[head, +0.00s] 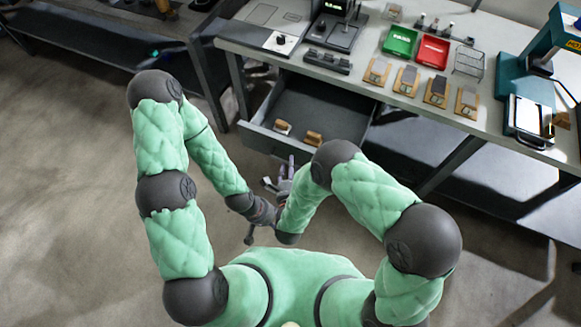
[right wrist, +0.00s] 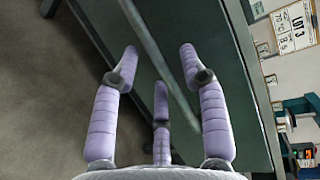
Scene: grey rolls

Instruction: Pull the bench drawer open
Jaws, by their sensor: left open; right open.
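The bench drawer (head: 290,112) is open in the head view, sticking out from under the left part of the bench. My right gripper (head: 284,172) is open just in front of the drawer's front face. In the right wrist view, its spread lilac fingers (right wrist: 160,75) face the dark panel (right wrist: 222,80). A thin bar, seemingly the handle (right wrist: 160,58), runs slantwise between the fingers; I cannot tell whether they touch it. My left gripper (head: 250,236) is open and low, apart from the drawer, small and partly hidden by my arm.
Two small wood-coloured items (head: 313,138) lie in the drawer. The bench top (head: 350,75) holds a green tray (head: 400,41), a red tray (head: 432,50), several wooden-based blocks and a teal machine (head: 540,60). Another dark bench (head: 95,50) stands at the left. The floor (head: 70,190) there is clear.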

